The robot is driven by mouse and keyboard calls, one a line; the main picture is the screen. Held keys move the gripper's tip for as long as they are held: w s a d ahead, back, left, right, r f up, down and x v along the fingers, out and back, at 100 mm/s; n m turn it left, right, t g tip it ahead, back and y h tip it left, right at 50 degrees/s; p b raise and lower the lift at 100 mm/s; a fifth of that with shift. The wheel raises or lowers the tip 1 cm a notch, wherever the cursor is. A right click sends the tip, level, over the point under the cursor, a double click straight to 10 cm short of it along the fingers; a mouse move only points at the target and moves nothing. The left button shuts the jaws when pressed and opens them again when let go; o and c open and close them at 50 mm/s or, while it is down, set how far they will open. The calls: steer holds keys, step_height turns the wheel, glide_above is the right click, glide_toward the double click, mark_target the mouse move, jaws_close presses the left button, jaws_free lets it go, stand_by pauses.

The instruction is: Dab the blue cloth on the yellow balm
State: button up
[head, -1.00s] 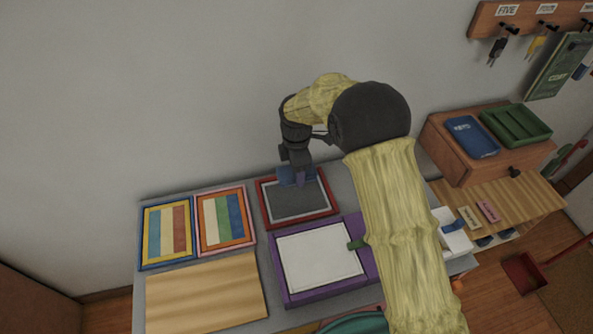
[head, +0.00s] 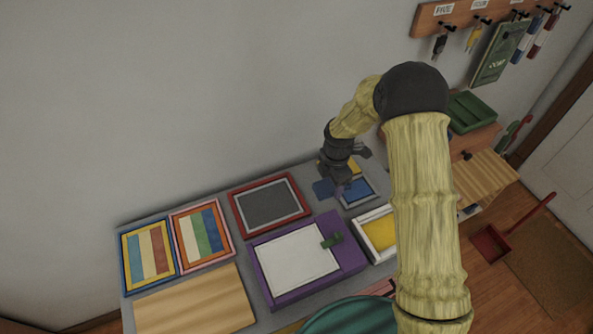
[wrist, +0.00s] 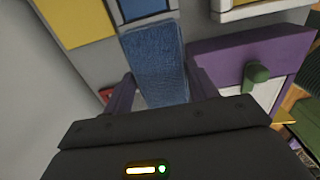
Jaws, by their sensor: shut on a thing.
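The blue cloth (wrist: 155,65) hangs between the two fingers of my gripper (wrist: 162,92) in the wrist view. In the head view my gripper (head: 342,180) is over the back right of the table, with the cloth (head: 322,188) at its left. A shallow white-rimmed tray with a yellow filling (head: 381,233), which looks like the yellow balm, lies in front and to the right, partly behind my arm. Its edge shows at the top right of the wrist view (wrist: 262,10). The cloth is apart from it.
A blue-framed tray (head: 357,193) lies just right of my gripper, with a flat yellow thing (wrist: 75,20) beside it. A purple box (head: 350,258) with a green knob stands in front. A red-framed grey panel (head: 270,205) lies left. Table between is bare grey.

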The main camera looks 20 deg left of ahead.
steer(key=s+d+p, duration=0.2)
steer(key=d, duration=0.7)
steer(key=s+d+p, duration=0.3)
steer(key=d, duration=0.6)
steer(key=shift+s+d+r+p, duration=0.25)
steer(key=shift+r+p, duration=0.1)
steer(key=shift+r, duration=0.1)
steer(key=shift+f, duration=0.1)
steer(key=shift+a+f+b, duration=0.1)
steer(key=shift+f+b, duration=2.8)
steer(key=shift+f, duration=0.55)
steer(key=shift+f, duration=0.2)
step_height(320, 180, up, 7)
steer(key=p, duration=0.5)
steer(key=shift+p, duration=0.3)
